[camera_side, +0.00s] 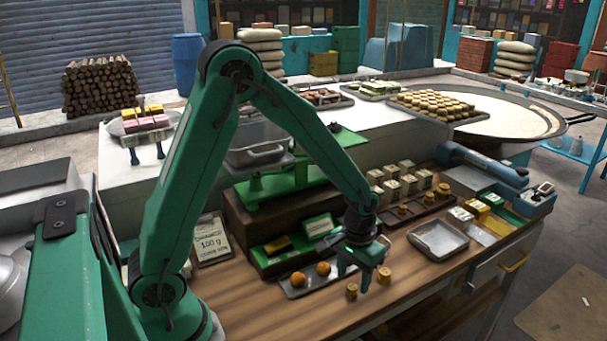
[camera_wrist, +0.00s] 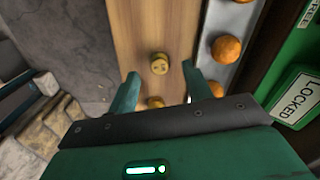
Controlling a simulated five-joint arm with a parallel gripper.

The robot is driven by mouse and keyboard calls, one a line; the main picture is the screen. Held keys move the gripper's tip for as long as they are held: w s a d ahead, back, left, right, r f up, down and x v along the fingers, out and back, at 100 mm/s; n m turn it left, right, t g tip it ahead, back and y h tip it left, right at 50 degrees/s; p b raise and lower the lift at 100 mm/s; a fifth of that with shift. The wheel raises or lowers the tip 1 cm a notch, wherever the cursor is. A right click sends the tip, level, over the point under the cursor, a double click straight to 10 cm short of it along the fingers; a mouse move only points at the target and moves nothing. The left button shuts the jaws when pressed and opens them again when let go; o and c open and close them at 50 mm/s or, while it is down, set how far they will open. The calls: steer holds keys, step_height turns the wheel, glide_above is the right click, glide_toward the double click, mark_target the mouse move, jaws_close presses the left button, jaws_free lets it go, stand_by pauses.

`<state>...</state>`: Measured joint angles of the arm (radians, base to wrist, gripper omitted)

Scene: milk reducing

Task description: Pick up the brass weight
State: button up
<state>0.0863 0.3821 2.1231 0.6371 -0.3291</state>
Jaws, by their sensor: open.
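Two small brass weights stand on the wooden counter near its front edge in the side view, one at left (camera_side: 351,290) and one at right (camera_side: 384,275). My gripper (camera_side: 354,276) points down just above and among them, its fingers open and empty. In the wrist view, one brass weight (camera_wrist: 159,64) lies in line with the gap between the open fingertips (camera_wrist: 160,72). Another brass weight (camera_wrist: 154,102) shows between the fingers closer to the palm, partly hidden by the gripper body. Neither weight is held.
A narrow metal tray (camera_side: 310,285) with orange balls (camera_side: 298,280) lies beside the gripper, below a green scale (camera_side: 275,187). Larger brass weights (camera_side: 403,211) sit in a wooden rack to the right. An empty metal tray (camera_side: 438,240) stands right.

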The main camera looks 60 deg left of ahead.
mark_target(352, 291)
steer(key=shift+f, duration=1.35)
jaws_close()
